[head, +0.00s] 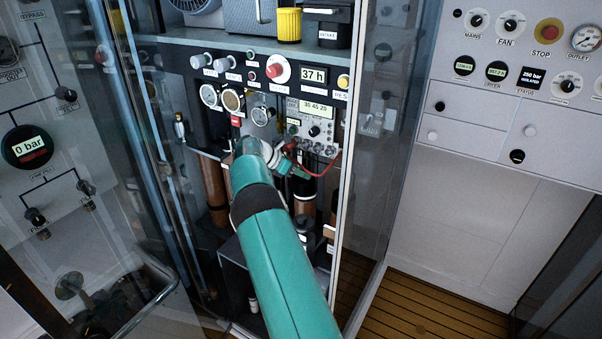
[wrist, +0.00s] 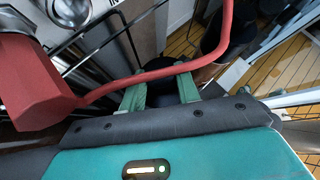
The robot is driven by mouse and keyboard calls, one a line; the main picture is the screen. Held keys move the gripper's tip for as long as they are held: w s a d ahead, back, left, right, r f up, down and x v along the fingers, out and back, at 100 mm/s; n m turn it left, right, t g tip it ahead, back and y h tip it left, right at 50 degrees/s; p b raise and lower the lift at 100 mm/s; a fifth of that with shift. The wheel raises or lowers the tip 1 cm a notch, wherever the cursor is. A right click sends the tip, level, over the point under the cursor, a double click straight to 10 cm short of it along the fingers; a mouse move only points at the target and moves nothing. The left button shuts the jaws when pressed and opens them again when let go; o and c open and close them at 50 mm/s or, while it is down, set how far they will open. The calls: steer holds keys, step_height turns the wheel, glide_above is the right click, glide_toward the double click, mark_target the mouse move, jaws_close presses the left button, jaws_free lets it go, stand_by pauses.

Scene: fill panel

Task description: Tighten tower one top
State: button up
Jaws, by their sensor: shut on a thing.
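Two brown tower cylinders stand inside the open cabinet in the head view: a left one (head: 212,182) and a right one (head: 305,195). I cannot read which is tower one. My gripper (head: 297,168) is over the top of the right cylinder, below the instrument panel. In the wrist view, the green fingers of my gripper (wrist: 160,92) are on both sides of a black top piece (wrist: 178,88) and shut on it. Its contact and seating are largely hidden by the fingers and my wrist.
A red hose (wrist: 205,67) crosses just in front of the fingers, joined to a red block (wrist: 35,85) at left in the wrist view. Gauges and a panel (head: 315,125) are above. A glass door (head: 380,130) stands at the right.

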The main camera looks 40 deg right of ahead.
steer(key=shift+m+g, duration=0.4)
steer(key=o, duration=1)
